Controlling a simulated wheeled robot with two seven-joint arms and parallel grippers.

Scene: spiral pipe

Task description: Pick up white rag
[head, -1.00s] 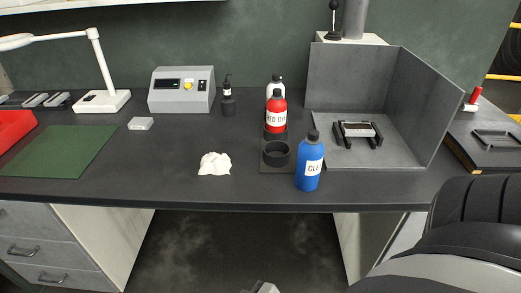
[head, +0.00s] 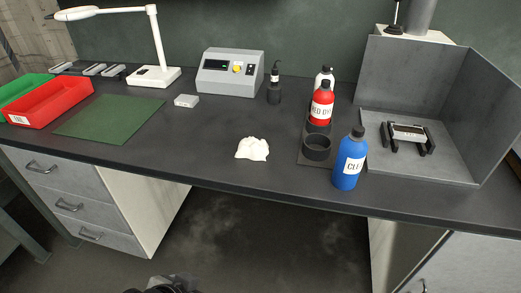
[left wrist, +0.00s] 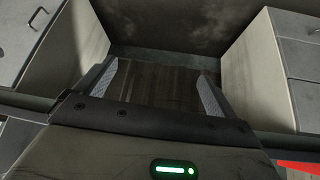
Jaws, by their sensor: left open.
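The white rag (head: 252,149) lies crumpled on the dark bench top near its front edge, left of the cup holder. My left gripper (left wrist: 157,82) shows in the left wrist view with its two fingers spread apart and nothing between them. It faces the space under the bench, and the rag is not visible in that view. A dark piece of my own body shows at the bottom edge of the head view. My right gripper is in neither view.
Right of the rag stand a black holder (head: 316,148), a blue bottle (head: 350,160) and a red bottle (head: 321,104). A green mat (head: 110,118) and red bin (head: 50,103) are at left. A grey control box (head: 230,72) stands behind. The bench around the rag is clear.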

